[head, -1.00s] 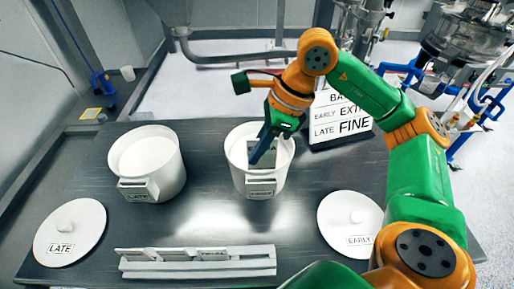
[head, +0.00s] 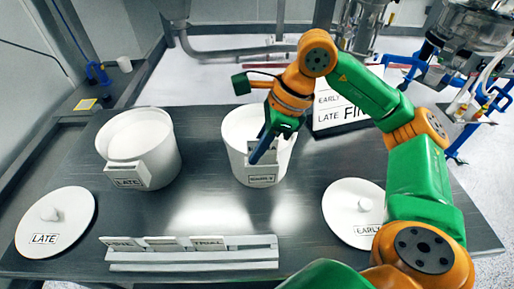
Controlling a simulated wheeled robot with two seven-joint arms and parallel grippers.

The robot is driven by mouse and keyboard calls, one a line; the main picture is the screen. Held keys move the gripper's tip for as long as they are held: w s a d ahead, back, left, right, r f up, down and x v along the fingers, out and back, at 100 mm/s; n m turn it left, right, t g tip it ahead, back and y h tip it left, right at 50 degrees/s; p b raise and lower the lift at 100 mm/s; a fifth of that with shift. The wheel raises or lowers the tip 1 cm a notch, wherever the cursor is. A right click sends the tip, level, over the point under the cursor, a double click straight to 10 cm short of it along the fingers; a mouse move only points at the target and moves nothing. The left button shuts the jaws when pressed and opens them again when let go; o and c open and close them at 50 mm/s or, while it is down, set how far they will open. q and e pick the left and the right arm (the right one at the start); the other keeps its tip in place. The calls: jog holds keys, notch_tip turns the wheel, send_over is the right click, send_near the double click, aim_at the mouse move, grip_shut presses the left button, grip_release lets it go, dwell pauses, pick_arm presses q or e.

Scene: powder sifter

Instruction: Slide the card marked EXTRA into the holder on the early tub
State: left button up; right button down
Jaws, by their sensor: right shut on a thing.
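The middle white tub (head: 240,166) stands open on the table, with a holder (head: 261,181) on its front whose small text I cannot read. My right gripper (head: 259,160) is at this tub's front rim, just above the holder. It is shut on a pale card (head: 270,148), mostly hidden by the fingers; its marking is unreadable, and I cannot tell whether its lower edge is inside the holder. A lid marked EARLY (head: 352,203) lies at the right. My left gripper is not in view.
A second white tub (head: 165,155) marked LATE stands at the left, with a LATE lid (head: 70,212) before it. A pale rack (head: 195,265) holding several cards lies at the front. A sign (head: 326,112) stands at the back right, partly behind my arm.

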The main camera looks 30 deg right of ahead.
jog(key=shift+f+b, duration=0.45)
dwell(0.3)
jog(key=c, duration=1)
grip_release()
jog(key=shift+r, duration=0.1)
jog(key=shift+o, duration=0.2)
